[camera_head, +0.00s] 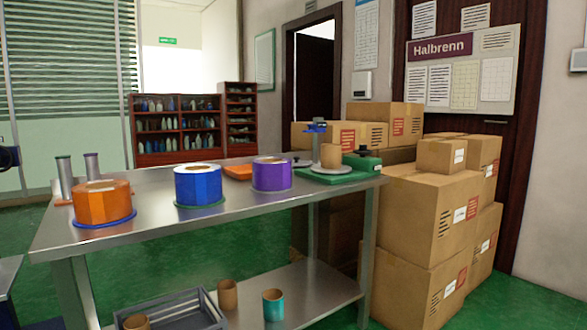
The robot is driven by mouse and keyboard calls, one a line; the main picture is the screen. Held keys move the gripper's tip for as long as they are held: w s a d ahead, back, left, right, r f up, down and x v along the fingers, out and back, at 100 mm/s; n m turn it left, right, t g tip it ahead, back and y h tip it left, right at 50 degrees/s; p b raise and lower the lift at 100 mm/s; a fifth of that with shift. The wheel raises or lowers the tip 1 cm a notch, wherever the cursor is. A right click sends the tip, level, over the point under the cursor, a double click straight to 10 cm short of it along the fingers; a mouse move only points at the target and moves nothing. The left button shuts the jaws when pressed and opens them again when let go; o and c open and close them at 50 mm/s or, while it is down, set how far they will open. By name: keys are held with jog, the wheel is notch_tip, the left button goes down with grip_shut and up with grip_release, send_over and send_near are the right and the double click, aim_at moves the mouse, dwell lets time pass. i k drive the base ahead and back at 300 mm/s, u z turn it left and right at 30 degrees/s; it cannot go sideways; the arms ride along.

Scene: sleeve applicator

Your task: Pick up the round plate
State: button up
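A pale round plate (331,171) lies near the right end of the steel table (205,227), with a tan cup (331,156) standing on it. A second small grey disc (301,163) lies just behind and left of it, partly hidden by a dark upright post with a blue part (316,128). Other round bases lie under the rolls: a blue one (104,221) under the orange roll (102,202) and a green-rimmed one (200,205) under the blue roll (198,185). I cannot see my gripper's fingers. A dark piece cut off at the left edge is unclear.
A purple roll (271,173) stands left of the pale plate, and a green device (361,163) is right of it. Two grey cylinders stand at the far left. Stacked cartons (428,212) crowd the table's right end. The lower shelf holds cups and a grey crate (177,310).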

aim_at(296, 163)
jog(key=u, duration=0.55)
jog(key=i, duration=0.7)
jog(key=u, duration=0.55)
jog(key=i, duration=0.7)
jog(key=z, duration=0.9)
jog(key=i, duration=0.7)
jog(key=z, duration=0.75)
